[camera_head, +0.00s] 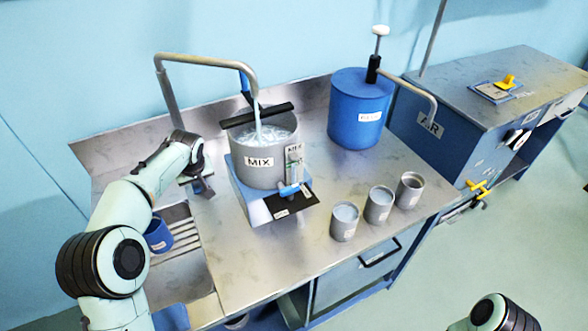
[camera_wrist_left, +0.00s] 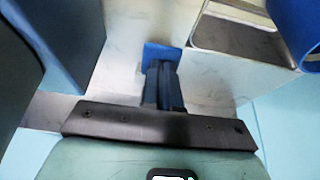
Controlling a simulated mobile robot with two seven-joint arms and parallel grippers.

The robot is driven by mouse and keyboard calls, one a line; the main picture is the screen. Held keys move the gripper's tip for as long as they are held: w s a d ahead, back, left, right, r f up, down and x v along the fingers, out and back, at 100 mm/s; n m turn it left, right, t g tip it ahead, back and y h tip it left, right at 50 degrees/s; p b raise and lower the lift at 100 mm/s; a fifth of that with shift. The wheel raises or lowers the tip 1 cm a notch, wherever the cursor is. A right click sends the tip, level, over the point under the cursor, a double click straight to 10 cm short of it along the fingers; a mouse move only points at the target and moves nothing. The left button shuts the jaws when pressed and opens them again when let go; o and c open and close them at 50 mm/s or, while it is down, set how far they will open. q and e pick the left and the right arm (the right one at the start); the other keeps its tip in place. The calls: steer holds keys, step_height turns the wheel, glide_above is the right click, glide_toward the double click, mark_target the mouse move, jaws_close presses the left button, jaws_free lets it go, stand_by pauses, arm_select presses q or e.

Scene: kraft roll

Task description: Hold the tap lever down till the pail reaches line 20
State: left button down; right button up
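The grey pail (camera_head: 262,172) labelled MIX stands on a blue stand, and pale liquid swirls inside it. A stream falls into it from the bent tap spout (camera_head: 205,60). A gauge (camera_head: 293,160) is on its front right; I cannot read line 20. My left gripper (camera_head: 205,188) is low on the counter, left of the pail. In the left wrist view its fingers (camera_wrist_left: 163,85) are together, with a small blue patch (camera_wrist_left: 158,54) at their tips. I cannot tell whether this patch is the tap lever. My right gripper is out of view.
A blue lidded drum (camera_head: 359,112) with a pump and spout stands at the back right. Several grey cups (camera_head: 378,206) line the front right. A blue cup (camera_head: 158,236) sits in the left sink. The front counter middle is clear.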

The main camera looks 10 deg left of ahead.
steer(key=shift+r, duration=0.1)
arm_select(q)
step_height(320, 180, up, 7)
steer(key=p, duration=0.4)
steer(key=shift+r, duration=0.2)
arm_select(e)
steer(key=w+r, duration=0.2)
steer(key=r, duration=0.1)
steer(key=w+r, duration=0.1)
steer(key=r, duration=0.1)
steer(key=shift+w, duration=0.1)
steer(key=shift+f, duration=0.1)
